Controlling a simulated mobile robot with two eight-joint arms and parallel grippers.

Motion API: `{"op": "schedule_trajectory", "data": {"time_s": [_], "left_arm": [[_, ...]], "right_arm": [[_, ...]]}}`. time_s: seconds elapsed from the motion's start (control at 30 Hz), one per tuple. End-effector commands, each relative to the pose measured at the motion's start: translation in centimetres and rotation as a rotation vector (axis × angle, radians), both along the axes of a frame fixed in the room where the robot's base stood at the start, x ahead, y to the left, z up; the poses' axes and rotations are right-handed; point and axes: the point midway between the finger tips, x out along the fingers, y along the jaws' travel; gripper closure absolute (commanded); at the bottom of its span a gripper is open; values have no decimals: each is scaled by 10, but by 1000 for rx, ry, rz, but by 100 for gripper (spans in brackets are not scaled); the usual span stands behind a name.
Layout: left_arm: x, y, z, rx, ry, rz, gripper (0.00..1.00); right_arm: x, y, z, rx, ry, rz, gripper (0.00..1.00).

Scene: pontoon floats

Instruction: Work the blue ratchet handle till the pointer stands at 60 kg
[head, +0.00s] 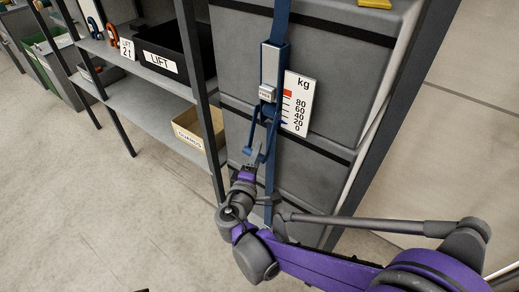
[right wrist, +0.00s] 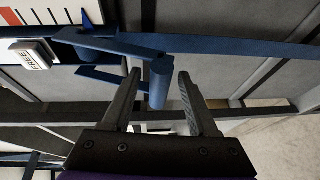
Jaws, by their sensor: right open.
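The blue ratchet handle (head: 262,133) hangs from the ratchet on the blue strap in front of the grey stack. My right gripper (head: 254,152) is at the handle's lower end. In the right wrist view the handle's crossbar (right wrist: 160,82) lies between the open fingers of my right gripper (right wrist: 160,92), which are not closed on it. The white kg scale (head: 297,104) runs from 0 to 80, with a red mark above 80. A small blue pointer (head: 284,122) seems to stand near the low end, around 0 to 20; the exact reading is too small to tell. My left gripper is not in view.
A light grey button (head: 267,93) with lettering sits on the ratchet above the handle. A shelf at left holds a black LIFT bin (head: 170,62) and a cardboard box (head: 193,137). A dark post (head: 392,105) stands right of the stack.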

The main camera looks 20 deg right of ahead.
Motion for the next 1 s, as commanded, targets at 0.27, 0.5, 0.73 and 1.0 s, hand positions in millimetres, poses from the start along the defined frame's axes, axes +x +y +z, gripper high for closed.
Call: {"op": "schedule_trajectory", "data": {"time_s": [0.27,0.5,0.73,1.0], "left_arm": [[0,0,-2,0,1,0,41],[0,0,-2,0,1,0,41],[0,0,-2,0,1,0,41],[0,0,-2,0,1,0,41]], "right_arm": [[28,-16,-3,0,1,-1,41],[30,-17,-4,0,1,1,41],[30,-17,-4,0,1,1,66],[30,-17,-4,1,2,1,100]]}}
